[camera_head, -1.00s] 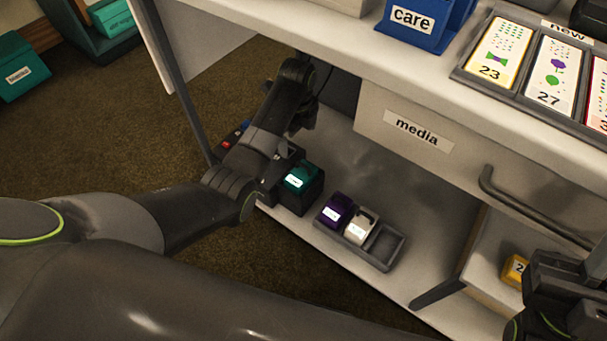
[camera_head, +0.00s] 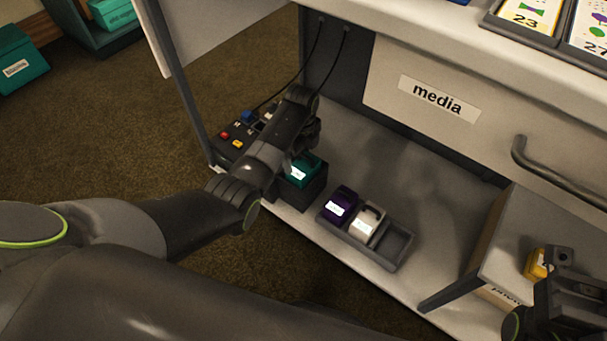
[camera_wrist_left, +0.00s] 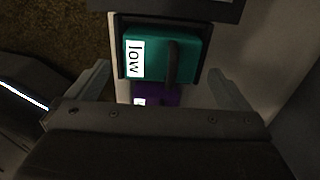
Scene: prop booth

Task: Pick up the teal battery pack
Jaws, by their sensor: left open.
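The teal battery pack (camera_head: 303,170) sits in a dark holder on the lower shelf, with a white label on its face. In the left wrist view the teal pack (camera_wrist_left: 190,48) shows a label reading "low" and a dark handle across it. My left gripper (camera_wrist_left: 159,70) is open, its two fingers spread to either side below the pack in that view, with nothing between them gripped. In the head view my left gripper (camera_head: 308,132) is just above and behind the pack, partly hidden by its own wrist. My right gripper (camera_head: 570,300) is at the lower right, its jaws unclear.
A grey tray (camera_head: 362,253) beside the holder carries a purple pack (camera_head: 340,204) and a white pack (camera_head: 368,224), with one empty slot. A charger-like box with coloured buttons (camera_head: 238,143) and cables stands left. A yellow item (camera_head: 536,264) lies near my right gripper. The "media" drawer (camera_head: 437,99) overhangs the shelf.

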